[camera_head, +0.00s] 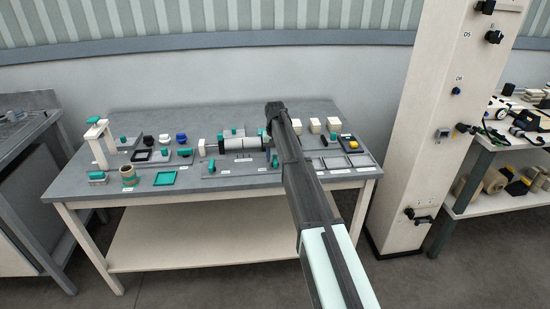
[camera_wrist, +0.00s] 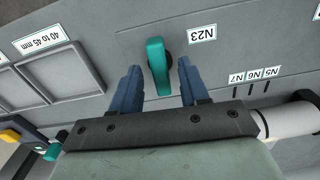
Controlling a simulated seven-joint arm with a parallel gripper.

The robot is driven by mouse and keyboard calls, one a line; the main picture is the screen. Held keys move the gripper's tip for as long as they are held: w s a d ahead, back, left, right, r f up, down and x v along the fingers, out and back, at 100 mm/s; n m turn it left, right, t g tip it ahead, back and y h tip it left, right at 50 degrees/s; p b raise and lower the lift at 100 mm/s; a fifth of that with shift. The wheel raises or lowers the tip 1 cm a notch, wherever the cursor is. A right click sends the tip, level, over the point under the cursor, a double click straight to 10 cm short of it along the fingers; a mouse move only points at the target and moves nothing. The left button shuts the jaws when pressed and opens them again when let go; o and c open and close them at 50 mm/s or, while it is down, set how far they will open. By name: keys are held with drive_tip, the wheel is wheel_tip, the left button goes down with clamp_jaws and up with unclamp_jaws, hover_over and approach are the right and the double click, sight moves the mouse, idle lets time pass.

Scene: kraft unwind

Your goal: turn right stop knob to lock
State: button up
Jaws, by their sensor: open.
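In the wrist view a teal knob (camera_wrist: 157,58) with an elongated handle stands on the grey surface beside the label N23 (camera_wrist: 202,34). It appears to be the right stop knob. The handle lies roughly along the picture's vertical, slightly tilted. My gripper (camera_wrist: 159,66) is open, with one blue finger on each side of the knob. Gaps show between the knob and both fingers, so it is not clasped. Its lower end is near the dark gripper body. In the head view my arm covers the knob's area, and the fingers cannot be made out.
In the wrist view, a white roller (camera_wrist: 285,122) lies at right and slots labelled N5 to N7 (camera_wrist: 254,76) are nearby. Shallow trays (camera_wrist: 66,73) are at left. In the head view, the table (camera_head: 120,205) carries several small parts; a white column (camera_head: 425,130) stands right.

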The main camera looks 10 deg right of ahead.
sight(275, 159)
wheel_tip(275, 159, up, 13)
drive_tip(key=shift+r, duration=0.15)
idle(0.4)
drive_tip(key=s+f+g, duration=0.2)
drive_tip(key=s+f, duration=1.4)
drive_tip(key=f, duration=0.4)
drive_tip(key=s+f+g, duration=0.1)
drive_tip(key=s+f, duration=1.5)
drive_tip(key=f, duration=0.5)
drive_tip(key=s+d+f+g, duration=0.1)
drive_tip(key=s+f, duration=0.4)
drive_tip(key=s, duration=0.7)
drive_tip(key=s+d+f+g, duration=0.1)
drive_tip(key=s+f, duration=0.4)
drive_tip(key=s, duration=0.8)
drive_tip(key=s+d+f+g, duration=0.1)
drive_tip(key=s+d+f, duration=0.2)
drive_tip(key=s, duration=0.9)
wheel_tip(275, 159, down, 2)
drive_tip(key=shift+s+f+n+g, duration=0.1)
drive_tip(key=shift+s+n+g, duration=0.2)
drive_tip(key=shift+g, duration=0.1)
